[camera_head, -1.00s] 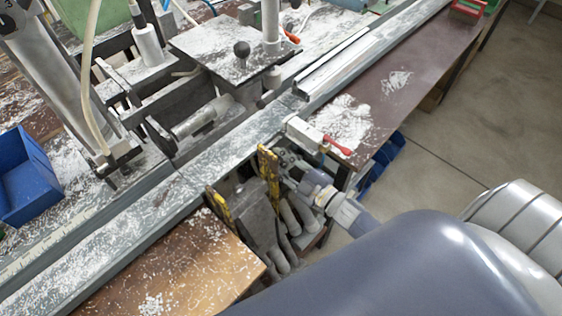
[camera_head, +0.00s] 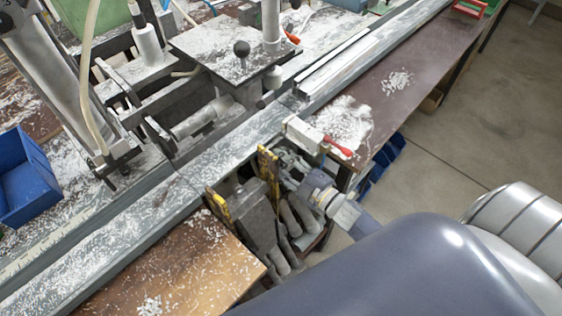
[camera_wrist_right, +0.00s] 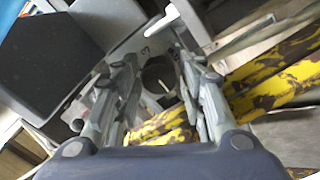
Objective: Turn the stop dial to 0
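The stop dial (camera_wrist_right: 157,77) shows in the right wrist view as a dark round knob with a pale pointer line. It sits on a light grey plate (camera_wrist_right: 133,45) with a small dark mark, too blurred to read surely, above the knob. My right gripper (camera_wrist_right: 155,62) is open, with one finger on each side of the dial; I cannot tell whether either touches it. In the head view my right gripper (camera_head: 286,163) is beside the bench's front edge, by a yellow-and-black bar. The dial cannot be made out there. My left gripper is not in view.
Worn yellow-and-black bars (camera_wrist_right: 270,75) run close to the right gripper. A red-handled clamp (camera_head: 335,147) stands just behind it. The long metal rail (camera_head: 130,222) is covered with chips. A blue bin (camera_head: 28,190) is at the left; open floor (camera_head: 470,110) is at the right.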

